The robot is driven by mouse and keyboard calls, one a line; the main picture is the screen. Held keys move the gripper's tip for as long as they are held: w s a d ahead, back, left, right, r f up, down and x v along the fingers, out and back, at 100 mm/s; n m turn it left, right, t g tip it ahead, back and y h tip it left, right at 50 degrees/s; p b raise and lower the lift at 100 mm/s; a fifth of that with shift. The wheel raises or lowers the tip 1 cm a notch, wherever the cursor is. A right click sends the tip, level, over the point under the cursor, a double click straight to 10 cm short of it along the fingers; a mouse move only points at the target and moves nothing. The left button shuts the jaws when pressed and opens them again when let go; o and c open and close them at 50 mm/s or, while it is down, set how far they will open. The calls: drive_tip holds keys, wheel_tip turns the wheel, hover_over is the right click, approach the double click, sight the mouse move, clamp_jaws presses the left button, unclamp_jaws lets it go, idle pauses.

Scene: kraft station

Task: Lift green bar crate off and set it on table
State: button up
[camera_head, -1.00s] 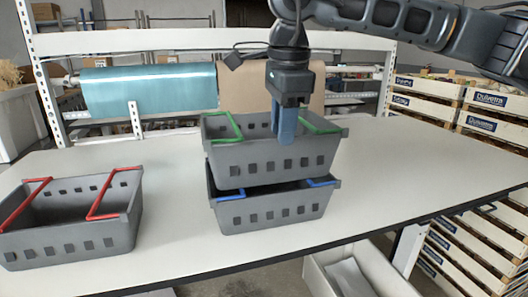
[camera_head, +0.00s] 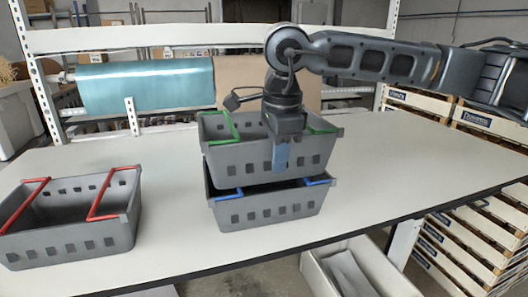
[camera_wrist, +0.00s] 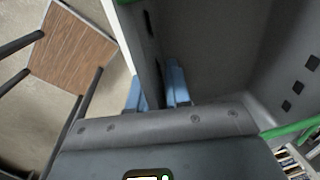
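The green bar crate (camera_head: 232,160) is a grey crate with green bars, stacked on a grey crate with blue bars (camera_head: 236,211) in the head view. My gripper (camera_head: 281,158) is down at the near long wall of the green bar crate. In the wrist view my gripper's blue fingers (camera_wrist: 155,91) are apart, one inside the crate and one outside, with the crate wall (camera_wrist: 149,55) between them. The fingers look open around the wall; the inner finger is hidden in the head view.
A grey crate with red bars (camera_head: 68,240) stands at the left on the white table (camera_head: 400,170). The table is clear to the right of the stack and between the crates. Stacked wooden crates (camera_head: 480,120) stand beyond the right edge.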

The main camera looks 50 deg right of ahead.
clamp_jaws()
idle(1.1)
